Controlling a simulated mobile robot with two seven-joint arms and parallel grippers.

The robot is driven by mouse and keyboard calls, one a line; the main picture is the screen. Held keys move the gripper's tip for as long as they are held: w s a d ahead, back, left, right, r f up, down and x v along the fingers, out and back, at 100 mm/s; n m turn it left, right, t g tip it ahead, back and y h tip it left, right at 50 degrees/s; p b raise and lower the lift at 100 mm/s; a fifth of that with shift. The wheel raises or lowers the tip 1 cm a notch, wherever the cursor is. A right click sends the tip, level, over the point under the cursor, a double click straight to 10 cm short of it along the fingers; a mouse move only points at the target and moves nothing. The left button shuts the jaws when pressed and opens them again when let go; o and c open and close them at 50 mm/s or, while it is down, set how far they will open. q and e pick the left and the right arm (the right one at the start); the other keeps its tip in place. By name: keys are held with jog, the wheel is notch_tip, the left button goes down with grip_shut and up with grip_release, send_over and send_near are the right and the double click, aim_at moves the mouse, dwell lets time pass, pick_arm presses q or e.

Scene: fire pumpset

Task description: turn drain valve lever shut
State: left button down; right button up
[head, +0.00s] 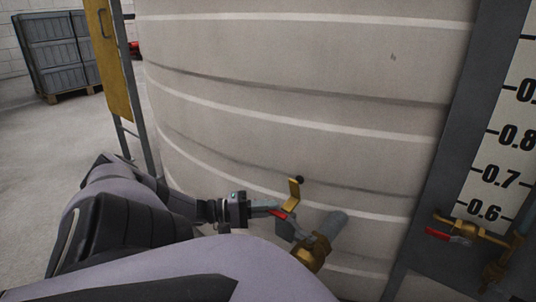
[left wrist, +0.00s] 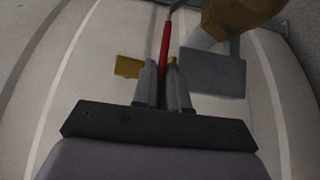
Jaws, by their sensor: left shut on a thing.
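The brass drain valve (head: 313,252) sits low on the big pale tank, on a short grey pipe stub (head: 333,224). Its red lever (head: 279,215) points left from the valve, at an angle to the stub. My left gripper (head: 270,208) comes in from the left and is shut on the lever. In the left wrist view the red lever (left wrist: 165,45) runs up from between the two fingers (left wrist: 163,88) toward the brass valve body (left wrist: 237,17). The lever's far end is hidden by the fingers. My right gripper is not in view.
A yellow bracket with a black knob (head: 294,190) stands close beside my left fingers. A grey plate (left wrist: 212,73) is near the lever. The ribbed tank (head: 290,120) fills the middle. Another valve with a red handle (head: 437,234) is right, below the level scale (head: 505,150).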

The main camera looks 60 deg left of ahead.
pick_arm(q)
jog(key=c, duration=1.2)
grip_release()
jog(key=shift+w+a, duration=0.1)
jog(key=shift+w, duration=0.05)
jog(key=shift+c, duration=0.2)
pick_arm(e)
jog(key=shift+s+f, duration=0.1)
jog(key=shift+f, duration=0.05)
pick_arm(q)
jog(key=p+v, duration=0.2)
jog(key=v, duration=0.5)
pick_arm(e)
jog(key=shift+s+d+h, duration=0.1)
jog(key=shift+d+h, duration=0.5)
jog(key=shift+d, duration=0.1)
